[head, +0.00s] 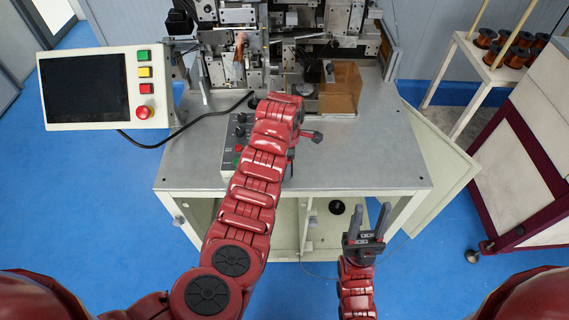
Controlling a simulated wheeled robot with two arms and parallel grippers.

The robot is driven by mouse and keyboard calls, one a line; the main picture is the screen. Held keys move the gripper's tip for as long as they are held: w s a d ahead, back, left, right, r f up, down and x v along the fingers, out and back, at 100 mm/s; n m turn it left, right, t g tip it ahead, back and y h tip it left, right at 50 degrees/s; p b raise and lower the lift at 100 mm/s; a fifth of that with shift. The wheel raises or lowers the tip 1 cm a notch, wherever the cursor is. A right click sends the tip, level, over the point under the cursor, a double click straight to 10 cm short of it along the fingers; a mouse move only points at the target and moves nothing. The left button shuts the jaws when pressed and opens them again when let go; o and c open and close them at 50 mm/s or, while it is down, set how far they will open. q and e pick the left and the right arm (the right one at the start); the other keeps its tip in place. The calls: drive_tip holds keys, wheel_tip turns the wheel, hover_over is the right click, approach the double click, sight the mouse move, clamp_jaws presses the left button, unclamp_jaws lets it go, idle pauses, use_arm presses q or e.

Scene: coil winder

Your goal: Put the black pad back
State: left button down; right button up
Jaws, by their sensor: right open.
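I cannot identify the black pad with certainty. A small round black disc (337,207) shows low in the open front of the machine's cabinet, and it may be the pad or a machine foot. My right gripper (368,214) is open and empty, fingers pointing up the picture, in front of the bench's front edge and to the right of the disc. My left arm reaches over the grey bench top, its wrist (283,103) above the table near the machine. Its fingers are hidden or too unclear to read.
The coil winder (235,70) stands at the back of the grey bench (370,160), with an amber transparent box (341,88). A control screen (85,88) is at left. A button box (232,150) sits beside my left arm. Copper spools (521,42) are at right. The bench's right side is clear.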

use_arm(q)
drive_tip(key=w+b, duration=0.1)
drive_tip(key=b, duration=0.1)
drive_tip(key=w+f+b, duration=0.1)
drive_tip(key=w+b, duration=0.1)
drive_tip(key=b, duration=0.1)
drive_tip(key=shift+w+a+f, duration=0.1)
drive_tip(key=shift+w+f, duration=0.05)
drive_tip(key=shift+w+b, duration=0.35)
drive_tip(key=shift+b, duration=0.45)
drive_tip(key=b, duration=0.2)
drive_tip(key=shift+w+a+b, duration=0.3)
drive_tip(key=shift+w+a, duration=0.05)
drive_tip(key=shift+a, duration=0.05)
wheel_tip(320, 180, down, 3)
drive_tip(key=shift+w+r+b, duration=0.1)
drive_tip(key=shift+b, duration=0.85)
drive_tip(key=shift+r, duration=0.1)
unclamp_jaws()
drive_tip(key=shift+f, duration=0.2)
